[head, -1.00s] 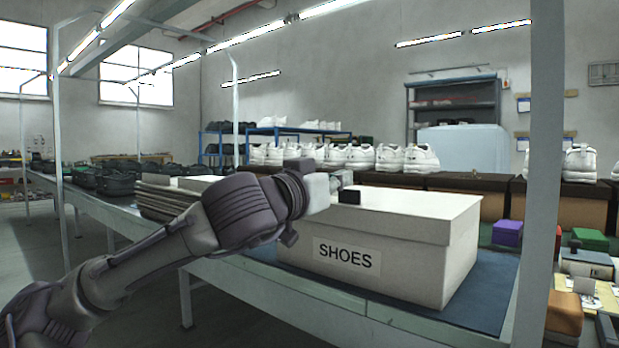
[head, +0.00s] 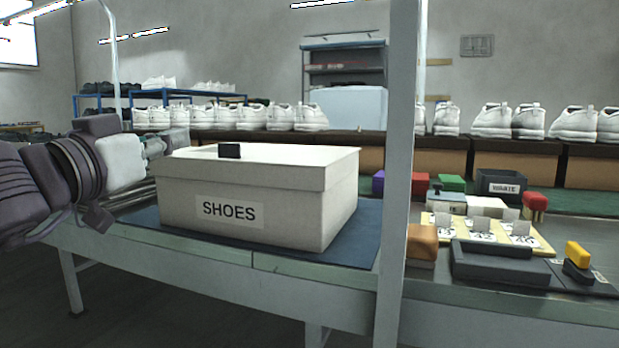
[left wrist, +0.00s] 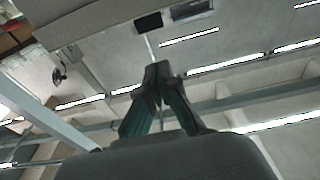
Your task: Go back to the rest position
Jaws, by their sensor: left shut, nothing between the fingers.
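My left arm comes in from the left in the head view, and my left gripper (head: 166,140) is beside the left end of the shoe box. In the left wrist view the fingers of my left gripper (left wrist: 158,72) meet at their tips, shut and empty, with ceiling beams and lights behind them. The closed white shoe box (head: 270,200) has a SHOES label and stands on a blue mat (head: 345,245). A small black block (head: 229,151) shows at the lid. My right gripper is not in view.
A pale upright post (head: 400,170) stands right of the box. Beyond it are an orange-brown block (head: 422,243), a dark tray (head: 500,262) and a black bin (head: 502,185). White shoes (head: 270,117) line the back. The floor in front of the bench looks clear.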

